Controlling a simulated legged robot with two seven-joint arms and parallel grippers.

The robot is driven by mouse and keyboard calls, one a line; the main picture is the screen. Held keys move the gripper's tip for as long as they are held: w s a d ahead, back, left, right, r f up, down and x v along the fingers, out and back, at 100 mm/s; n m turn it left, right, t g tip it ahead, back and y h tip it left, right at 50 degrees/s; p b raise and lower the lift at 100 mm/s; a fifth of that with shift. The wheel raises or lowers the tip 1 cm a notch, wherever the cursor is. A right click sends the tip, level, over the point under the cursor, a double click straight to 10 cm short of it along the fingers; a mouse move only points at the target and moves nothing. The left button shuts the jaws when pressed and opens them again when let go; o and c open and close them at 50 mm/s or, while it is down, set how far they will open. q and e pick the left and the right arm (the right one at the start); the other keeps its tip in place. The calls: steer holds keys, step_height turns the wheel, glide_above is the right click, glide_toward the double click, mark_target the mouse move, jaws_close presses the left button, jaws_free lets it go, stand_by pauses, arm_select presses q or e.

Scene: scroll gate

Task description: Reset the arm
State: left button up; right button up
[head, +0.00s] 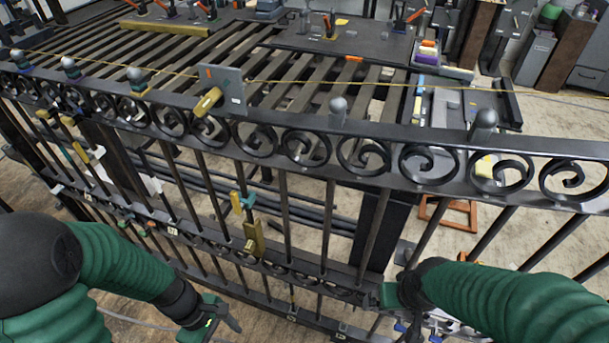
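My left arm comes in from the lower left, green and black, and its gripper (222,318) hangs low in front of the gate, over the wooden floor. Its fingers are small and dark, and I cannot tell how far apart they are. No object shows in it. My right arm comes in from the lower right, and its gripper (384,296) is beside the lower rail of the gate. Its fingers are mostly hidden against the dark bars. The black iron scroll gate (305,147) spans the view in front of both arms.
Behind the gate stands a slatted dark worktable (275,75) with tools and clamps. A brass latch piece (254,238) hangs on the bars. An orange frame (448,212) lies on the floor behind.

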arm_select(q)
steer(key=w+r+m+t+y+p, duration=0.1)
steer(key=w+r+m+t+p, duration=0.1)
steer(key=r+m+p, duration=0.5)
steer(key=w+a+r+m+t+y+p, duration=0.1)
steer(key=w+r+m+p, duration=0.3)
steer(key=r, duration=1.4)
steer(key=m+t+y+p, duration=0.1)
steer(key=m+p, duration=0.2)
steer(key=p, duration=0.2)
steer(key=shift+a, duration=0.2)
steer(key=shift+r, duration=0.1)
